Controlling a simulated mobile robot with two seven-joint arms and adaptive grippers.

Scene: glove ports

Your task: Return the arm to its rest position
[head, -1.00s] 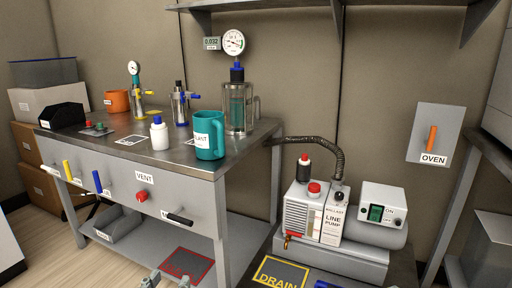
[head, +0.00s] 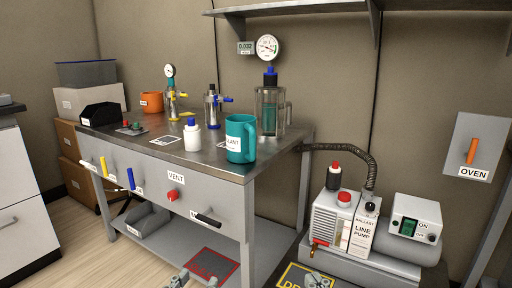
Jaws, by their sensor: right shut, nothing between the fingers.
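My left gripper (head: 197,279) shows at the bottom edge, left of centre, in front of the bench's lower shelf. Its two fingertips are apart with nothing seen between them. My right gripper (head: 318,280) shows at the bottom edge over the yellow-framed drain mat (head: 289,277). Its fingers are together and hold nothing. Both arms are mostly below the picture, so their links are hidden.
The steel bench (head: 215,165) carries a teal mug (head: 240,140), a white bottle (head: 191,137) and glassware. Its front has coloured levers and a red vent knob (head: 172,195). The line pump (head: 342,225) stands at right. A white cabinet (head: 25,205) stands at left.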

